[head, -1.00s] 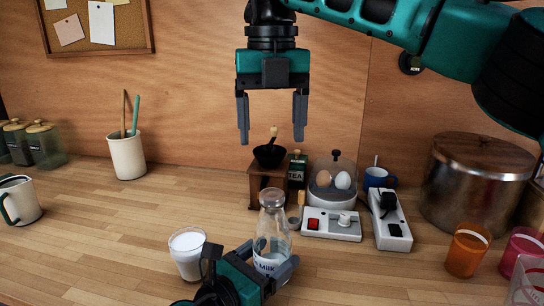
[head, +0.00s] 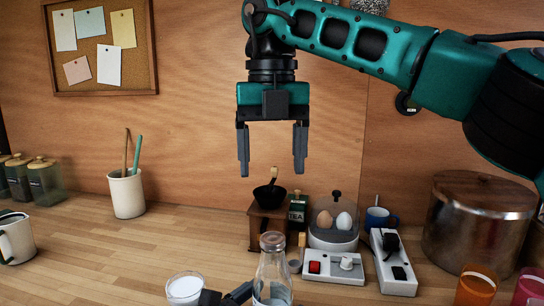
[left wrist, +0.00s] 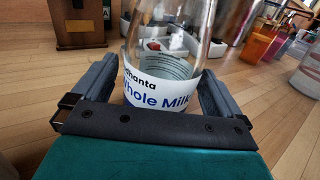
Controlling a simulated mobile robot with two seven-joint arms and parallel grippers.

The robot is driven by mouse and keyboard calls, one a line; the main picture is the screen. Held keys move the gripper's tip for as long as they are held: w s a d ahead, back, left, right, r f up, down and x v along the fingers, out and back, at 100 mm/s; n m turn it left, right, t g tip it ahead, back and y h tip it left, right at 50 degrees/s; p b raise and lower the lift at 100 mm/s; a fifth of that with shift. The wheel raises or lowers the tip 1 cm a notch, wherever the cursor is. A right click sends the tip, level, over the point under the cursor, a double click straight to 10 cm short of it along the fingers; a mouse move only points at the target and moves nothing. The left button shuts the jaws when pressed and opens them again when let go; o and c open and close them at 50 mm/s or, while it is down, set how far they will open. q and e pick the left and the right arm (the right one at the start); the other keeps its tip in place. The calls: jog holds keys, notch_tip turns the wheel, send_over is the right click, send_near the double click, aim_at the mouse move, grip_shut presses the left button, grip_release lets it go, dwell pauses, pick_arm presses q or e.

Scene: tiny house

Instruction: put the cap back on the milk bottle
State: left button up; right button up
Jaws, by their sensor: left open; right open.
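The clear glass milk bottle (head: 272,275) stands upright at the bottom centre of the head view. Its white "Whole Milk" label (left wrist: 160,95) fills the middle of the left wrist view. My left gripper (left wrist: 158,82) is open, with one finger on each side of the bottle's lower body; contact is unclear. It shows only partly at the head view's bottom edge (head: 232,298). My right gripper (head: 272,150) is open and empty, pointing down, high above the bottle. No separate cap can be made out; a small grey round item (head: 295,266) beside the bottle is unclear.
A glass of milk (head: 185,289) stands left of the bottle. Behind are a grinder (head: 264,228), a tea tin (head: 298,208), an egg cooker (head: 333,236) and power strips (head: 334,267). A large pot (head: 478,225) stands right. The counter at left is mostly clear.

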pick_arm(q)
jog(key=b+v, duration=0.1)
jog(key=v, duration=1.1)
jog(key=shift+a+f, duration=0.1)
jog(key=shift+s+a, duration=0.25)
jog(key=shift+s, duration=0.05)
